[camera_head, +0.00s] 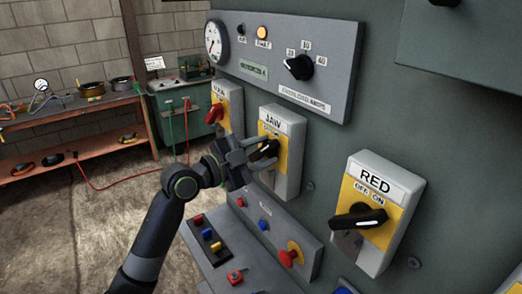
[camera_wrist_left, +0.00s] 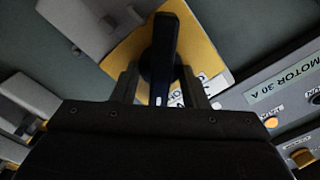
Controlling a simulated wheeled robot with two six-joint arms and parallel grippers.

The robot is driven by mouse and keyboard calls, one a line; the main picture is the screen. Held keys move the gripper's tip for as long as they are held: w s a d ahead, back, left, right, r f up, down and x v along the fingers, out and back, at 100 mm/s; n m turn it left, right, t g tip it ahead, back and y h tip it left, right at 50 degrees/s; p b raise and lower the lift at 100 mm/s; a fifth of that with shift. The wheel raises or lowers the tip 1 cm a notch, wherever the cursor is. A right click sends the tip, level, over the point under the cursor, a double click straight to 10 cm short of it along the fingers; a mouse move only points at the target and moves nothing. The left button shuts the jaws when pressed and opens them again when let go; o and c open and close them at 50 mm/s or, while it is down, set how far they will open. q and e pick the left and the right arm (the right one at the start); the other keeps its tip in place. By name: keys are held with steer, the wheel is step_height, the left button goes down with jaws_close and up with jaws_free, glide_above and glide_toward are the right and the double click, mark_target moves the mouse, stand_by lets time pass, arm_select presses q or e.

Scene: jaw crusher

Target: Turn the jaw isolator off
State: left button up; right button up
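The jaw isolator (camera_head: 292,160) is a grey box with a "JAW" label and a yellow plate, in the middle of the head view. Its black handle (camera_head: 268,148) is partly hidden by my left gripper (camera_head: 249,160). In the left wrist view the handle (camera_wrist_left: 164,50) stands between the two fingers of my left gripper (camera_wrist_left: 158,85). The fingers are apart, with a yellow gap showing on the handle's left side; whether the right finger touches it I cannot tell. The OFF/ON lettering is mostly covered, so the handle's setting is unclear. My right gripper is not in view.
A "RED" isolator (camera_head: 378,205) with a black handle stands to the right, and another isolator with a red handle (camera_head: 215,113) to the left. Below is a panel with a red mushroom button (camera_head: 291,254). Above is a gauge panel (camera_head: 338,65). A workbench (camera_head: 70,115) stands far left.

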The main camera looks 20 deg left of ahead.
arm_select(q)
jaws_close()
